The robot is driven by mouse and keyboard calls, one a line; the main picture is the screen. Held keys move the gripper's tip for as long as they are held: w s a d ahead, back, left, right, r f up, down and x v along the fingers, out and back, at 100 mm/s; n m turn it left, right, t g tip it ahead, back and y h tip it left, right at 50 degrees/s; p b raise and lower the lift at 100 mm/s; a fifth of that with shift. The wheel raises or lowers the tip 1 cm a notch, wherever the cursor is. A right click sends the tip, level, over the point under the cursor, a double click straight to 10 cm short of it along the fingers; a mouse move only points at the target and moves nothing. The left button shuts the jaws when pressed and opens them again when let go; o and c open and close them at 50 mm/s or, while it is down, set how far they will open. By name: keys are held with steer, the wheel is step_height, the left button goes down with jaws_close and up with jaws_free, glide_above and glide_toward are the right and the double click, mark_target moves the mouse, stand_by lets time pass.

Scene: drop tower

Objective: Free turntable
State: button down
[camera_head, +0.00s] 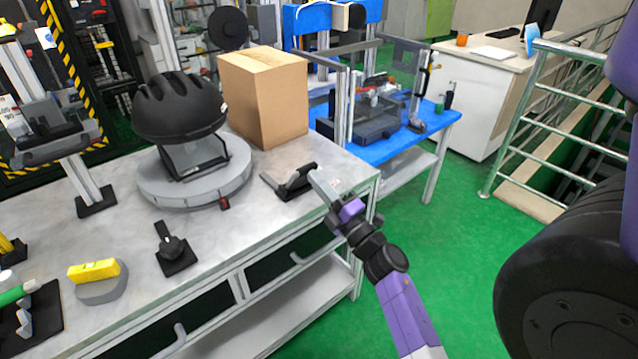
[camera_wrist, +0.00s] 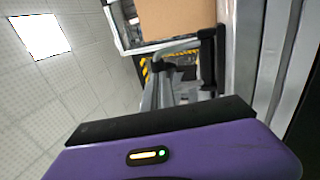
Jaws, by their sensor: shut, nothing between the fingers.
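The turntable (camera_head: 152,191) is a grey round disc on the metal workbench in the head view. A black helmet (camera_head: 180,108) sits on a dark stand (camera_head: 195,157) on top of it. A small dark red and black part (camera_head: 224,203) is at the disc's front right rim. My gripper (camera_head: 318,180) is shut and empty, at the bench's right end. It is well to the right of the turntable and appears close to a black toggle-like device (camera_head: 290,183); I cannot tell whether they touch. The turntable is not recognizable in the wrist view.
A cardboard box (camera_head: 264,103) stands behind and right of the turntable; it also shows in the wrist view (camera_wrist: 175,18). A black knob device (camera_head: 173,248) and a yellow block on a grey base (camera_head: 98,288) are at the front. Bare bench (camera_head: 235,235) lies between.

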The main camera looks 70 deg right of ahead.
mark_target(309, 167)
steer(key=shift+r+p, duration=0.2)
steer(key=shift+p, duration=0.25)
steer(key=shift+r+g+p, duration=0.3)
steer(key=shift+p, duration=0.6)
steer(key=w+d+r+g+y+p, duration=0.1)
steer(key=p, duration=0.7)
steer(key=w+r+g+y+p, duration=0.1)
steer(key=g+p, duration=0.1)
steer(key=p, duration=0.7)
steer(key=shift+w+d+r+p, duration=0.3)
steer(key=shift+w+d+r, duration=0.05)
steer(key=shift+w+d, duration=0.05)
steer(key=shift+r+p+x, duration=0.2)
steer(key=shift+p+x, duration=0.5)
steer(key=shift+x, duration=0.5)
steer(key=shift+r+p+x, duration=0.25)
steer(key=shift+p+x, duration=0.45)
steer(key=shift+x, duration=1.55)
steer(key=shift+f, duration=0.15)
